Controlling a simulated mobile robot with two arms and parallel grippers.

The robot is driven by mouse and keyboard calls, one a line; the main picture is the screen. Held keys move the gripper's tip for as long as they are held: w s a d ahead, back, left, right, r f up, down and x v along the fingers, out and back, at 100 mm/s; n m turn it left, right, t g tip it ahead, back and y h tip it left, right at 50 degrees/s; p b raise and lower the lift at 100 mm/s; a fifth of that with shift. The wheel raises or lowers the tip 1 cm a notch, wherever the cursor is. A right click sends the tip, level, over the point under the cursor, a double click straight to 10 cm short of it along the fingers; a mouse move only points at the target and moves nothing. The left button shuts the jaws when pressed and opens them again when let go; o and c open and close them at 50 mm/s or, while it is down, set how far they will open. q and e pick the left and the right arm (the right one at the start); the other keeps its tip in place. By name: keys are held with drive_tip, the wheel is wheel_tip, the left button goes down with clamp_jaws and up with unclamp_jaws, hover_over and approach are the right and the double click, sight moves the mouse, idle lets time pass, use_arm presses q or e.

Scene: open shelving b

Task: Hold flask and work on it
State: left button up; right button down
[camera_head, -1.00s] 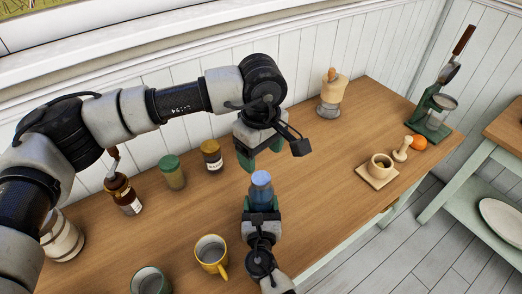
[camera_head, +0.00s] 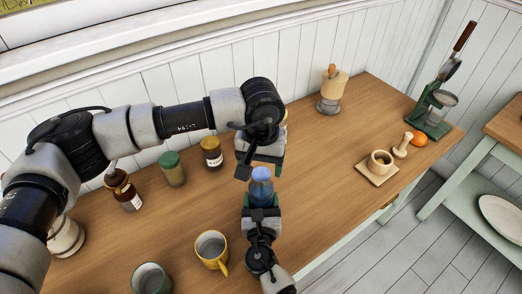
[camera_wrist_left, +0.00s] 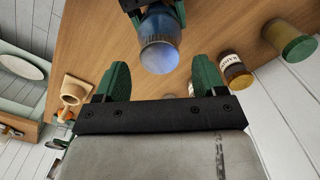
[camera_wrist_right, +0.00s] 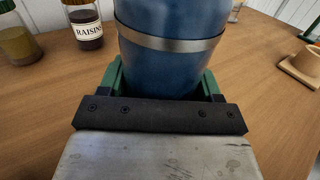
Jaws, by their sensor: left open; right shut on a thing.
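The blue flask (camera_head: 260,188) with a lighter blue cap stands upright in my right gripper (camera_head: 261,211). The right wrist view shows the flask body (camera_wrist_right: 172,60) and its silver band between the green fingers (camera_wrist_right: 165,85). My right gripper is shut on it. My left gripper (camera_head: 264,162) is just above the flask's cap. In the left wrist view, its green fingers (camera_wrist_left: 160,82) are spread wide and empty, with the flask's cap (camera_wrist_left: 159,55) beyond and between them. The cap is apart from both fingers in that view.
Two jars (camera_head: 172,168) (camera_head: 211,152), a brown bottle (camera_head: 123,190) and a yellow mug (camera_head: 211,250) stand to the left. The table (camera_head: 320,165) between is clear.

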sight(261, 176)
use_arm(q)
drive_tip(key=shift+f, duration=1.45)
drive_tip(key=shift+c, duration=0.3)
